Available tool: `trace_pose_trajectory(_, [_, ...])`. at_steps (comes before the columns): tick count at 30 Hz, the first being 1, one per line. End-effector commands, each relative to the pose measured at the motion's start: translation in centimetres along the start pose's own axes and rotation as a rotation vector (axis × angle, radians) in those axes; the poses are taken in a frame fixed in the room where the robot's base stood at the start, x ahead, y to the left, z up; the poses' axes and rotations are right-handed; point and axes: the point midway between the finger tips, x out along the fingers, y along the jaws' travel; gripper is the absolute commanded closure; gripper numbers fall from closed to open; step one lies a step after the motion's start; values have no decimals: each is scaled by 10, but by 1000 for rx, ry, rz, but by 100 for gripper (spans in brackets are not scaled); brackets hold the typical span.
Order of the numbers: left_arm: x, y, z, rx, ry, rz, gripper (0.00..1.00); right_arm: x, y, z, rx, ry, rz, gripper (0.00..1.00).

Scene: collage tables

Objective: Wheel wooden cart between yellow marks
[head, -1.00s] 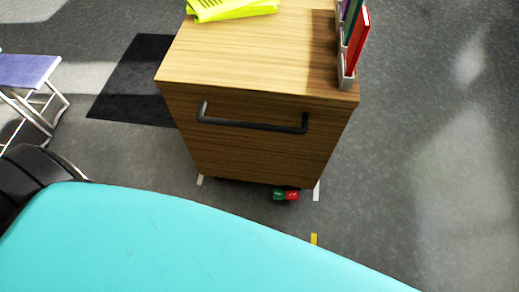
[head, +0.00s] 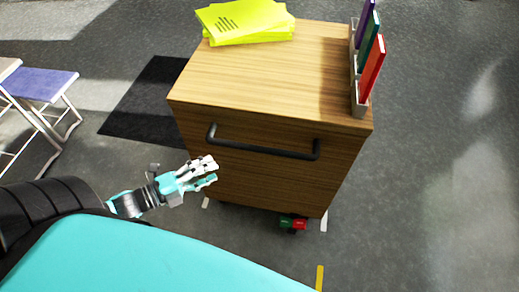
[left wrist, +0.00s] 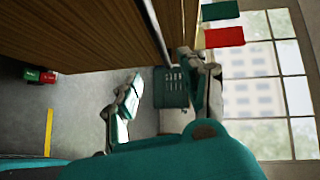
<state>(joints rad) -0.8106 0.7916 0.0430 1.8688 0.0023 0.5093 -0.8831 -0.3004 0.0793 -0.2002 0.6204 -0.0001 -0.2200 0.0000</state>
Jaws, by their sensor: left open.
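The wooden cart (head: 260,165) stands on the grey floor in front of me, with a dark bar handle (head: 262,143) across its near face. Its wooden side and handle also show in the left wrist view (left wrist: 80,30). A yellow mark (head: 320,277) lies on the floor near the bottom of the head view; a yellow strip (left wrist: 48,132) shows in the left wrist view. White marks (head: 324,221) lie by the cart's near corners. My left gripper (head: 208,171) is open and empty, below and left of the handle in the picture. My right gripper is not in view.
Yellow-green papers (head: 245,22) and a holder with several coloured books (head: 368,65) are on the cart top. Red and green pedals (head: 293,223) sit under the near edge. A purple-topped stool (head: 40,86) stands at left. The floor at right is clear.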

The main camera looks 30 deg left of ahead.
Motion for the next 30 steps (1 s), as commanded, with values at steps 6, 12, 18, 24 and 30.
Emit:
trace_pose_trajectory(6, [38, -1, 2, 0, -2, -5, 56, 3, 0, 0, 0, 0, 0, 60])
trace_pose_trajectory(12, [82, -1, 2, -1, -3, -5, 56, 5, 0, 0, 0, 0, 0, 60])
trace_pose_trajectory(18, [125, 0, 2, -3, -4, -3, 56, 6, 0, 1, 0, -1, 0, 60])
trace_pose_trajectory(24, [155, 0, 2, -5, -5, -1, 56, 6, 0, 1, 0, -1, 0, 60])
trace_pose_trajectory(30, [168, 1, 2, -5, -4, 2, 56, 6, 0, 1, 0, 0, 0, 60])
